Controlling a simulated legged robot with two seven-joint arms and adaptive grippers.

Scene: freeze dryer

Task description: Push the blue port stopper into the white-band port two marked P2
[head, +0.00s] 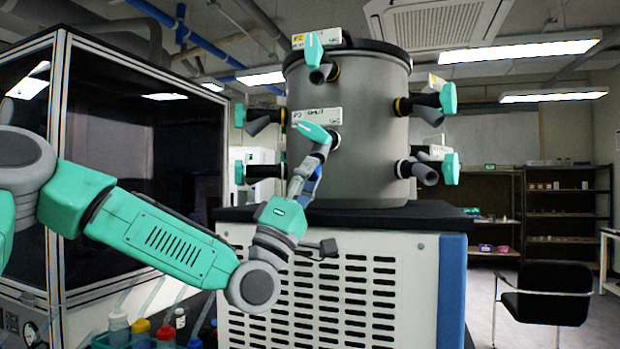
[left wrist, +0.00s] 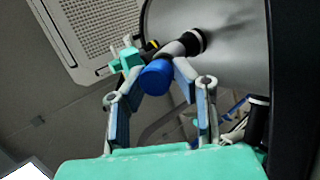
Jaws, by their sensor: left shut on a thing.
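My left gripper (head: 306,176) reaches up in front of the grey drum (head: 375,140), just below the middle front port (head: 322,148). That port has a teal handle and a white label plate (head: 318,117) whose small print I cannot read surely. In the left wrist view, the fingers (left wrist: 160,80) are shut on the blue stopper (left wrist: 157,77). The stopper lines up with the end of a grey port tube (left wrist: 181,46) with a black collar. I cannot tell whether it is inside the mouth. My right gripper is not in view.
An upper front port (head: 320,72) with a yellow ring sits above, and more ports stick out on both drum sides. The drum stands on a white vented cabinet (head: 340,290). A dark glass enclosure (head: 140,150) stands left, with several capped bottles (head: 140,330) below.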

